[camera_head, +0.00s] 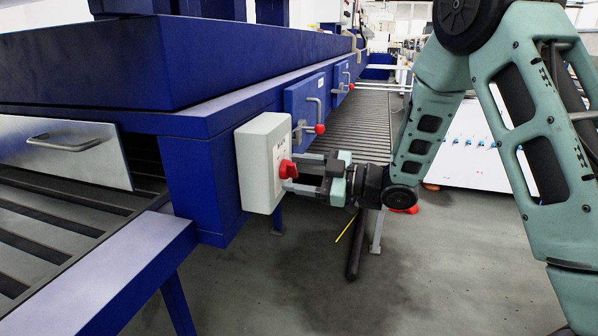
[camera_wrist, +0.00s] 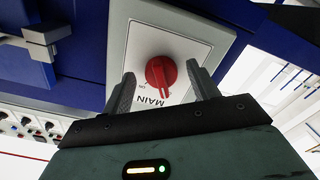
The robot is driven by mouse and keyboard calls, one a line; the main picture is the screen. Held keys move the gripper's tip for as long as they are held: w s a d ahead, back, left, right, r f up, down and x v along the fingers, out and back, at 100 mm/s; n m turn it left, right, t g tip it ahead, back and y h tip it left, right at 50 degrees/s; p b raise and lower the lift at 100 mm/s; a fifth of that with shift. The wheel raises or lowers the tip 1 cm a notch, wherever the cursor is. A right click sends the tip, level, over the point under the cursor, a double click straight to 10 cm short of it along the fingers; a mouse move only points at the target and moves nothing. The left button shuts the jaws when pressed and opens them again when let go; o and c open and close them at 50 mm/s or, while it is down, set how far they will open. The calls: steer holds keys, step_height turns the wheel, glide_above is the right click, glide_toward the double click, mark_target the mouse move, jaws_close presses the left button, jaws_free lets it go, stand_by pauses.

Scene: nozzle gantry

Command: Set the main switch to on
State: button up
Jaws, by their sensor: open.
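The main switch is a red rotary knob (camera_head: 287,169) on the face of a pale grey box (camera_head: 252,165) fixed to the corner of the blue machine. The knob (camera_wrist: 160,72) also shows in the wrist view on a white panel lettered "MAIN", with smaller "ON" lettering by it. My gripper (camera_head: 303,171) is open in front of the box. In the wrist view its two fingers (camera_wrist: 163,93) stand on either side of the knob, with visible gaps. I cannot tell how far the fingertips are from the panel.
Blue doors with handles and red knobs (camera_head: 320,129) line the machine behind the box. A silver drawer front with a handle (camera_head: 62,145) is at left. A blue frame leg (camera_head: 176,303) stands at front left. The grey floor (camera_head: 300,290) below is mostly clear.

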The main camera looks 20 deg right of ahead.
steer(key=shift+w+a, duration=0.1)
steer(key=shift+a, duration=0.05)
steer(key=shift+c, duration=0.3)
steer(key=c, duration=0.9)
steer(key=shift+c, duration=0.2)
steer(key=shift+m+p, duration=0.3)
steer(key=shift+m, duration=0.1)
steer(key=m+p, duration=0.2)
steer(key=m, duration=0.1)
steer(key=m+p, duration=0.3)
steer(key=m, duration=0.1)
steer(key=m+p, duration=0.3)
steer(key=m, duration=0.1)
steer(key=shift+s+a, duration=0.15)
steer(key=shift+s, duration=0.1)
